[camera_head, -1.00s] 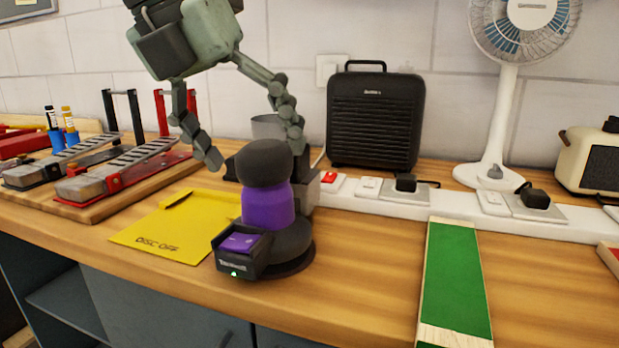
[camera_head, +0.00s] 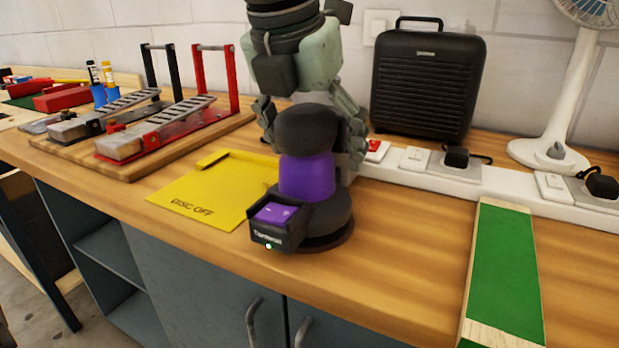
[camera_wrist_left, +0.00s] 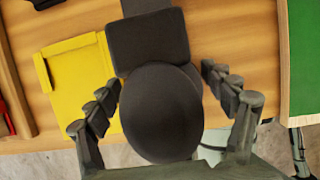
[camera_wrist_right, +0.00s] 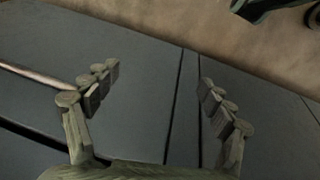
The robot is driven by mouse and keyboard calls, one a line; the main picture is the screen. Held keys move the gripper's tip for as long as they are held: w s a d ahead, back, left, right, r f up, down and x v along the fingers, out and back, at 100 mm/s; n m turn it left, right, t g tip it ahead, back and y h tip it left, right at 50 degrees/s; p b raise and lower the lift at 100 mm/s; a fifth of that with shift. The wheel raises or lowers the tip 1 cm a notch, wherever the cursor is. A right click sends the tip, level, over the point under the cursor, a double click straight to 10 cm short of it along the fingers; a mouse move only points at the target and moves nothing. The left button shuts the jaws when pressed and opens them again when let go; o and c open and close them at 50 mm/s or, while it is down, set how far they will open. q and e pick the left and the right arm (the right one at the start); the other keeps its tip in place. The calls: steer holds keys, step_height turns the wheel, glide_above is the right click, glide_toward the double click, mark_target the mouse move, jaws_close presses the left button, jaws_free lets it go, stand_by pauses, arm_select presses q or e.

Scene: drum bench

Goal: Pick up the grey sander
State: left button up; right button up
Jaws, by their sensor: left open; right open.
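The sander (camera_head: 307,178) stands upright on the wooden bench. It has a dark grey rounded top and base, a purple middle band and a purple-topped block at its front with a small green light. My left gripper (camera_head: 312,128) is open, pointing down, with fingers at both sides of the sander's top. In the left wrist view the dark round top (camera_wrist_left: 160,110) fills the space between the spread fingers; whether they touch it I cannot tell. My right gripper (camera_wrist_right: 160,77) is open and empty in front of grey cabinet doors, and it is outside the head view.
A yellow sheet marked "DISC OFF" (camera_head: 215,192) lies left of the sander. A white power strip (camera_head: 510,190) with switches and plugs runs behind it to the right. A black heater-like box (camera_head: 428,80) stands behind. A green strip (camera_head: 505,265) lies right, with bare bench between.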

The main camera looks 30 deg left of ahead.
arm_select(q)
jaws_close()
steer(key=shift+w+r, duration=0.1)
steer(key=shift+r, duration=0.1)
stand_by(0.5)
